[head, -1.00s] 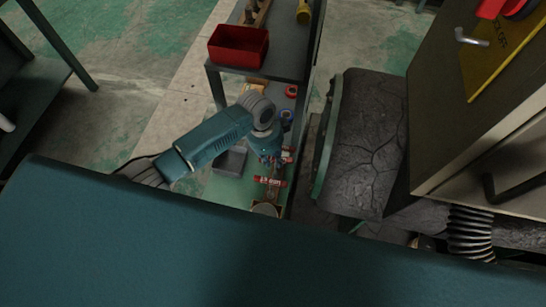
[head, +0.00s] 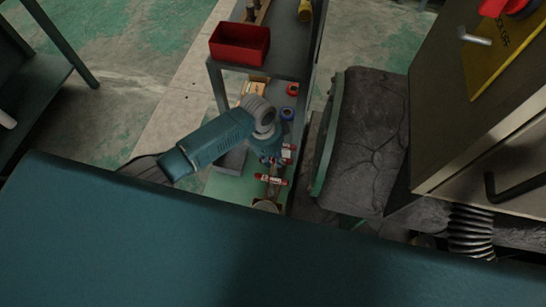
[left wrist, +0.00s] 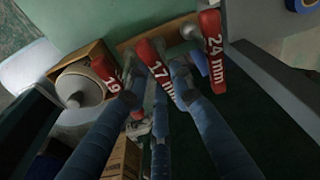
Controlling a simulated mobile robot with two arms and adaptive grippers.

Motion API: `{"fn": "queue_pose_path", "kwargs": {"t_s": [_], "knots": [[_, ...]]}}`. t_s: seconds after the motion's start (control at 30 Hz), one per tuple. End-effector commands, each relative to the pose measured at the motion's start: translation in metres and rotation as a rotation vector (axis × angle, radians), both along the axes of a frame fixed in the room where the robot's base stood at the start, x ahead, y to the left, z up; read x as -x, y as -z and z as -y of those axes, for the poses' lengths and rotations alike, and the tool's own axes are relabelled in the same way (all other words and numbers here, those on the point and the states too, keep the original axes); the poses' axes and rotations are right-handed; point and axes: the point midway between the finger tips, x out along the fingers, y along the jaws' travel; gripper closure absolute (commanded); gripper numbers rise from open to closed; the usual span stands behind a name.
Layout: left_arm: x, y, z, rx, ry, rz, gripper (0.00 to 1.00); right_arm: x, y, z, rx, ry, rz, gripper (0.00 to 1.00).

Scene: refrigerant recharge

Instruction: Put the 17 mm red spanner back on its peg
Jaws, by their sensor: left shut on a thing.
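The red-ended 17 mm spanner (left wrist: 156,73) is in the middle of the left wrist view, with its label readable. My left gripper (left wrist: 157,88) is shut on it, with blue fingers on both sides. The red 19 mm spanner (left wrist: 105,74) is to its left and the red 24 mm spanner (left wrist: 212,48) to its right. A wooden strip (left wrist: 133,44) lies behind them. In the head view my left gripper (head: 270,157) is over the lower green shelf, near a red-and-white spanner label (head: 271,181). The peg cannot be made out. My right gripper is not in view.
A red bin (head: 239,44) stands on the upper grey shelf, above the arm. Blue (head: 288,113) and red (head: 292,89) rolls lie on the lower shelf (head: 232,188). A dark cracked seat-like block (head: 362,140) and a cabinet (head: 440,130) stand to the right.

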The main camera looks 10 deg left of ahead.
Motion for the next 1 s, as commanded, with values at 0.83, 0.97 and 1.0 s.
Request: {"fn": "queue_pose_path", "kwargs": {"t_s": [0.83, 0.97, 1.0], "knots": [[0.0, -0.022, -0.004, 0.001, 0.001, 0.003, 0.56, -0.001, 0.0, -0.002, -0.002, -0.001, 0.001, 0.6], [0.0, -0.051, -0.008, 0.001, 0.0, 0.006, 0.56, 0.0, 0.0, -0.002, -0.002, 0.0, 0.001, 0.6], [0.001, -0.059, -0.01, 0.0, 0.001, 0.005, 0.56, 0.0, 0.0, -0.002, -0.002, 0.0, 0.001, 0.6]]}}
